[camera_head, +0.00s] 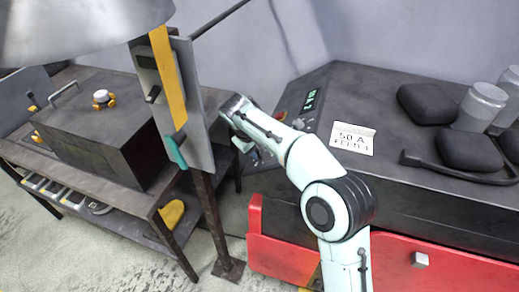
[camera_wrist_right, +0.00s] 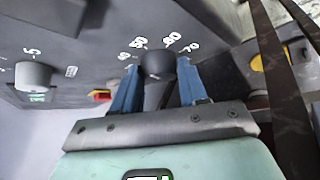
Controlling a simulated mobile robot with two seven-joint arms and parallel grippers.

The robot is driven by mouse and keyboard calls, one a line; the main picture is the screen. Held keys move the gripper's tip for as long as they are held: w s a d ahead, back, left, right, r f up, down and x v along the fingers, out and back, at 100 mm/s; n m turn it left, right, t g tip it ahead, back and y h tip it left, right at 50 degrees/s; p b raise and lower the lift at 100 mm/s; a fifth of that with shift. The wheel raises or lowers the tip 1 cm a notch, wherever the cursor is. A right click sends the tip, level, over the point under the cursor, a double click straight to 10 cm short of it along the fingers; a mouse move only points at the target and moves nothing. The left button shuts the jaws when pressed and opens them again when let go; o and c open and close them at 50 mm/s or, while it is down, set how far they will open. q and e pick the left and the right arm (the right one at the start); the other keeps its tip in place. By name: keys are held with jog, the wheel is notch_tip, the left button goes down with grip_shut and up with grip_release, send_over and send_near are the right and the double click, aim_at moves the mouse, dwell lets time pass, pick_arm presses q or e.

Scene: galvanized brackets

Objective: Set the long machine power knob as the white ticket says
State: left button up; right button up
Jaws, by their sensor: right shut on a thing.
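The white ticket (camera_head: 352,138) lies on top of the long dark machine (camera_head: 360,95) and reads "50 A" over "FEED 4". My right gripper (camera_head: 240,118) is at the left end of this machine in the head view; its fingertips are hard to make out there. In the right wrist view its blue fingers (camera_wrist_right: 157,90) are closed on either side of a dark round power knob (camera_wrist_right: 157,62). White scale numbers in tens arc around this knob, partly legible. The knob's pointer cannot be made out. My left gripper is not in view.
A pale second knob (camera_wrist_right: 33,75) with a "5" and a red button (camera_wrist_right: 101,95) sit nearby on the panel. A green display (camera_head: 311,101) glows on the machine. A post with a grey plate (camera_head: 195,110) stands close left of my gripper. Dark pads (camera_head: 425,103) and metal canisters (camera_head: 480,105) lie right.

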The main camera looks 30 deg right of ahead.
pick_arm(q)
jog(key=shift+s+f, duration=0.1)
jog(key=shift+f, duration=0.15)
pick_arm(e)
jog(key=shift+m+h, duration=0.4)
jog(key=shift+m, duration=0.1)
jog(key=o, duration=1)
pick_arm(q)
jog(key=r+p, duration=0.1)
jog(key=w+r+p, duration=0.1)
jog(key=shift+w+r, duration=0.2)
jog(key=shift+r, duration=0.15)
pick_arm(e)
jog(key=v, duration=1.3)
jog(key=shift+s+r, duration=0.1)
jog(key=shift+r, duration=0.05)
